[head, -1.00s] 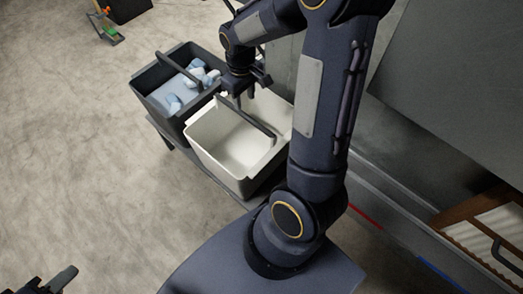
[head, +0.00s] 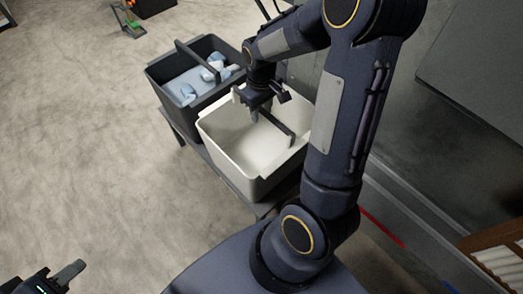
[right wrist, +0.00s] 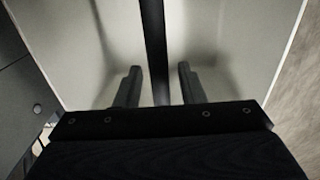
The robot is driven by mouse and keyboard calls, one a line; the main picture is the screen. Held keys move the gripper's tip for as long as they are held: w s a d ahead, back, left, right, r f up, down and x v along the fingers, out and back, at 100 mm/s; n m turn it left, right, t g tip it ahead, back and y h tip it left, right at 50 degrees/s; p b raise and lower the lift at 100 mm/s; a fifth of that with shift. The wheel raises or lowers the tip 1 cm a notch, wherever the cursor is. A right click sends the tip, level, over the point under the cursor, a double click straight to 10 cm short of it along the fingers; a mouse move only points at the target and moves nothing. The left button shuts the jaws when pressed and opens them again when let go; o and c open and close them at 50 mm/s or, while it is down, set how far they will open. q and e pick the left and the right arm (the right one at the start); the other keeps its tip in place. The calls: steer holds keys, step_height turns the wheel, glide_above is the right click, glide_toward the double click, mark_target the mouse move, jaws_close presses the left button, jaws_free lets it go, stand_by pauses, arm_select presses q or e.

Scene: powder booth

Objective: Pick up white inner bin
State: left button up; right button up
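The white inner bin (head: 228,158) is an open, empty-looking white tub with a dark bar handle (head: 277,126) across its top. It stands beside a dark bin on a low dark stand. My right gripper (head: 254,113) points down at the white bin's handle, near its middle. In the right wrist view, the handle (right wrist: 154,45) runs between the two open fingers (right wrist: 158,88), with a gap on both sides. The pale bin interior (right wrist: 90,50) lies beneath. My left gripper (head: 62,276) is at the lower left corner of the head view, partly cut off, away from the bins.
A dark bin (head: 165,78) with pale blue and white pieces (head: 212,70) stands left of the white bin. A grey wall or panel rises behind at right. A wooden slatted item (head: 497,245) is at lower right. The floor at left is open.

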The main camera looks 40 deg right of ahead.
jaws_close()
steer(key=shift+r, duration=0.1)
